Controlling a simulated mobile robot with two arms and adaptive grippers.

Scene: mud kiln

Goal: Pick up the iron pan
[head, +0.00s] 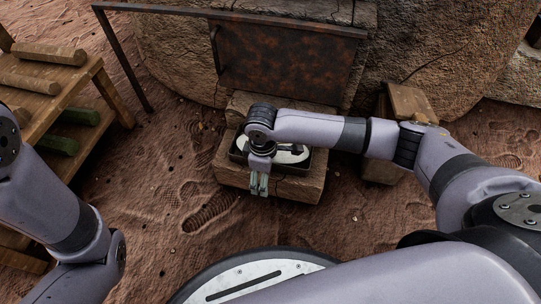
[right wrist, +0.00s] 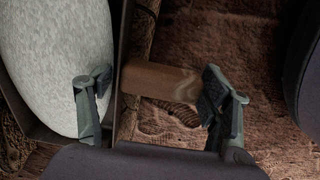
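The iron pan (head: 237,156) is dark and low-walled and sits on a stone block in front of the kiln. A pale, rounded piece (head: 297,157) lies in it. My right gripper (head: 260,183) points down over the pan's front edge and hides part of it. In the right wrist view the gripper (right wrist: 155,95) is open. One finger is in front of the pale piece (right wrist: 55,60), and the other is beyond the end of a brown wooden handle (right wrist: 160,79) at the pan's wall (right wrist: 124,55). Whether either finger touches is unclear. My left gripper is out of view.
The stone block (head: 300,187) stands below a rusty metal door (head: 285,60) on the kiln. A wooden post (head: 408,102) is right of it. A wooden rack (head: 60,85) with several logs stands at the left. Sandy ground (head: 190,180) left of the block is clear.

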